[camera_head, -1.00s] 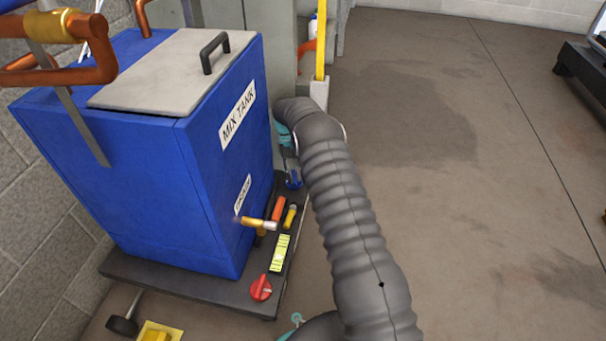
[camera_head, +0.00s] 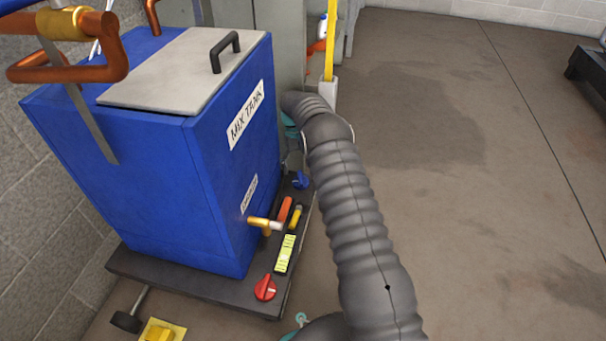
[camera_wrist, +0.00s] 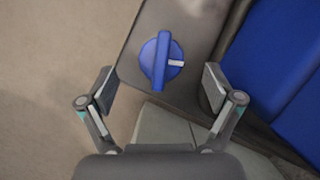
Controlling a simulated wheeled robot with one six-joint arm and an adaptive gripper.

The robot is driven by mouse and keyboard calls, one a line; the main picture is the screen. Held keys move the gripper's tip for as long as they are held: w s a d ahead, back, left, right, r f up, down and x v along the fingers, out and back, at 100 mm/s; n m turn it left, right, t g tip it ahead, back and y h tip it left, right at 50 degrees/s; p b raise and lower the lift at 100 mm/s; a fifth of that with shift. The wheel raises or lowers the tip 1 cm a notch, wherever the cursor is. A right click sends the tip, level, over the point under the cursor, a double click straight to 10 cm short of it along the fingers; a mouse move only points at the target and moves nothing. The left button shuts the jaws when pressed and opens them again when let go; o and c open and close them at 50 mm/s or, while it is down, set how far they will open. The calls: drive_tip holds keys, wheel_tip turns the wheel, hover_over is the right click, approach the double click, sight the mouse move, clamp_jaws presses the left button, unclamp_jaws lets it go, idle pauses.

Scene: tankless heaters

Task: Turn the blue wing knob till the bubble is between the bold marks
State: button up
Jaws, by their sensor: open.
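The blue wing knob (camera_head: 301,180) sits at the far end of the dark base plate beside the blue tank. In the wrist view the blue wing knob (camera_wrist: 161,62) has its wing upright in the picture and a white pointer mark facing right. My gripper (camera_wrist: 158,88) is open, its fingers spread wide to either side below the knob, touching nothing. In the head view my grey arm hides most of the gripper. The yellow-green level vial (camera_head: 286,254) with dark marks lies on the same plate; the bubble is too small to place against the bold marks.
A red wing knob (camera_head: 265,288) sits at the near end of the plate. A brass tap (camera_head: 262,224) juts from the mix tank (camera_head: 215,160), near orange and yellow handles (camera_head: 295,217). A yellow block (camera_head: 162,331) is on the floor. Open floor lies right.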

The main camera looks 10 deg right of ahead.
drive_tip(key=shift+v, duration=2.6)
drive_tip(key=shift+s+r, duration=0.1)
